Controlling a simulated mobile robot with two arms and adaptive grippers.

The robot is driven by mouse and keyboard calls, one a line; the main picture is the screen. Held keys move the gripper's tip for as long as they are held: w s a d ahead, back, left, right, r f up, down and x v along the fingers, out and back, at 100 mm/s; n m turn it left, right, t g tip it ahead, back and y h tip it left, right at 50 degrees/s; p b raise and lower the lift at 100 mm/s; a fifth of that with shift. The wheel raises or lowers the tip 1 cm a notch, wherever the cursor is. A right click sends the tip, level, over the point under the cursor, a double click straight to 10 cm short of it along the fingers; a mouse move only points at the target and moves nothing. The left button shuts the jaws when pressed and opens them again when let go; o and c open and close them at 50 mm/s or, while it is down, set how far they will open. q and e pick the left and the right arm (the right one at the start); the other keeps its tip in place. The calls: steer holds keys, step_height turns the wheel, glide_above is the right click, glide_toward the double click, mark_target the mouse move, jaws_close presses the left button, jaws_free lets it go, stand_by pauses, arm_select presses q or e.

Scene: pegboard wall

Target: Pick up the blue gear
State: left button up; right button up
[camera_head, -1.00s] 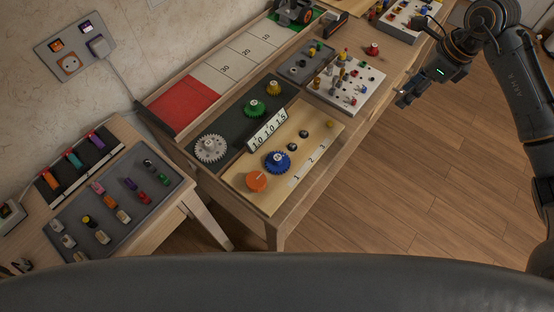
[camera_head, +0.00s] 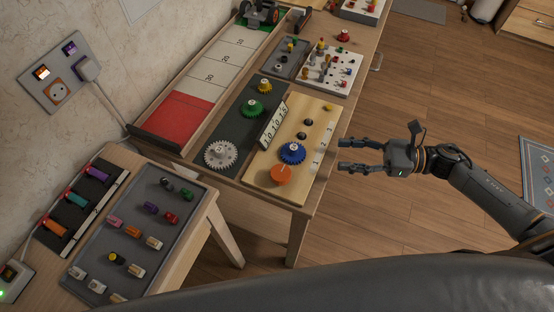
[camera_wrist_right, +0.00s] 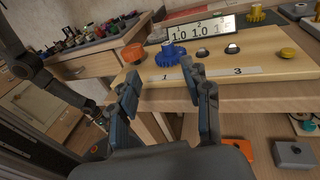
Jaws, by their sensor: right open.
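The blue gear (camera_head: 292,152) sits on the light wooden board (camera_head: 322,122), between an orange knob and two dark pegs. It also shows in the right wrist view (camera_wrist_right: 173,54), on the board beyond the fingers. My right gripper (camera_head: 340,156) is open and empty, to the right of the board with its fingers pointing toward the gear. In the right wrist view the two fingers (camera_wrist_right: 160,82) are spread apart, with the gear beyond the gap between them. My left gripper is not in view.
The orange knob (camera_head: 282,175) stands close beside the blue gear. A number sign (camera_head: 273,125) stands behind it. White (camera_head: 221,154), green (camera_head: 253,108) and yellow (camera_head: 265,86) gears sit on a dark panel. Open floor (camera_head: 400,90) lies right of the table.

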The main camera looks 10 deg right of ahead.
steer(key=t, duration=0.1)
steer(key=p, duration=0.2)
glide_toward(294, 147)
steer(key=a, duration=0.1)
steer(key=w+a, duration=0.1)
steer(key=a, duration=0.1)
steer(key=shift+w+a+f+m+t, duration=0.1)
steer(key=shift+a+m+t, duration=0.2)
steer(key=shift+m, duration=0.1)
steer(key=shift+w+a, duration=0.2)
steer(key=shift+a, duration=0.35)
steer(key=shift+w+a, duration=0.2)
steer(key=shift+a, duration=0.1)
steer(key=p+x, duration=0.1)
steer(key=x, duration=0.2)
steer(key=shift+w+a, duration=0.1)
steer(key=shift+a, duration=0.25)
steer(key=shift+w+a+f, duration=0.15)
steer(key=shift+a+f, duration=0.05)
steer(key=shift+a, duration=0.15)
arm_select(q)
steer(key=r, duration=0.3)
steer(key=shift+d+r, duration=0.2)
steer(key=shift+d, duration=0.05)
